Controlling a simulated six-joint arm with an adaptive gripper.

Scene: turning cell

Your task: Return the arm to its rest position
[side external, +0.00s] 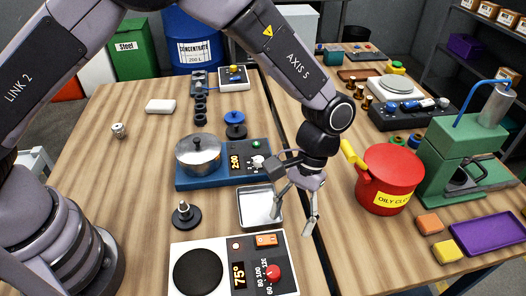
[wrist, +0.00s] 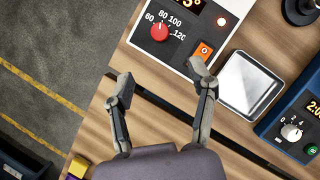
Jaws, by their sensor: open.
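My gripper (side external: 294,222) hangs from my arm above the table in the side external view, over the gap between the two tabletops and just right of the metal tray. In the wrist view, my gripper (wrist: 160,85) shows two fingers spread wide with nothing between them. The gripper is open and empty. Bare wood and the dark table gap show between and below the fingers.
A hot plate (side external: 235,265) with a red knob, a metal tray (side external: 246,206) and a blue heater with a pot (side external: 198,152) are left of the gripper. A red oily-cloth can (side external: 391,180) and green machine (side external: 450,160) stand right. Bare wood (side external: 120,180) lies left.

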